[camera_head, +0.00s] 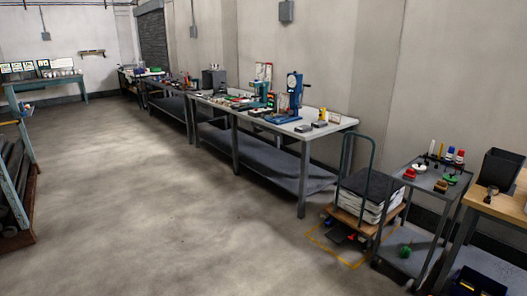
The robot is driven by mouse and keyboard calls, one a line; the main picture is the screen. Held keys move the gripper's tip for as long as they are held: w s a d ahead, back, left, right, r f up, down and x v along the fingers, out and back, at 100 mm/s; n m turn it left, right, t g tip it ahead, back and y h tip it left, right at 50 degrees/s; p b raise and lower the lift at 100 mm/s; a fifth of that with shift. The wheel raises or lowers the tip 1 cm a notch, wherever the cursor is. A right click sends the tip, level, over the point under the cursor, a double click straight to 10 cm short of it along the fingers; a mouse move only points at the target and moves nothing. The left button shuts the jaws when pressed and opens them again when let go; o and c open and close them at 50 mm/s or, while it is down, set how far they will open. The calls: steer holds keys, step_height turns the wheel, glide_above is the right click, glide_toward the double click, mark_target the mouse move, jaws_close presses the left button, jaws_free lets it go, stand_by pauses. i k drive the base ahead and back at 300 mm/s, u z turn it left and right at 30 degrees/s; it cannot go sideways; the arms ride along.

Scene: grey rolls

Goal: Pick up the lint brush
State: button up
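I cannot make out a lint brush for certain; the small items on the benches and cart are too small to tell apart. My gripper is not in view. The long grey workbench (330,125) against the right wall carries many small tools. A brown-handled item (491,194) lies on the wooden-topped table (507,207) at the right edge, but its kind is unclear.
A small cart (440,187) with colored items stands at the right, beside a trolley (387,214) loaded with papers. A rack of dark rolls (14,170) stands at the left edge. A green bench (60,78) is at the back. The concrete floor (150,200) between is clear.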

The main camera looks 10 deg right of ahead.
mark_target(440, 187)
steer(key=u, duration=0.25)
steer(key=i, duration=1.6)
steer(key=z, duration=0.35)
steer(key=i, duration=0.85)
steer(key=z, duration=0.85)
steer(key=i, duration=1.05)
steer(key=z, duration=0.55)
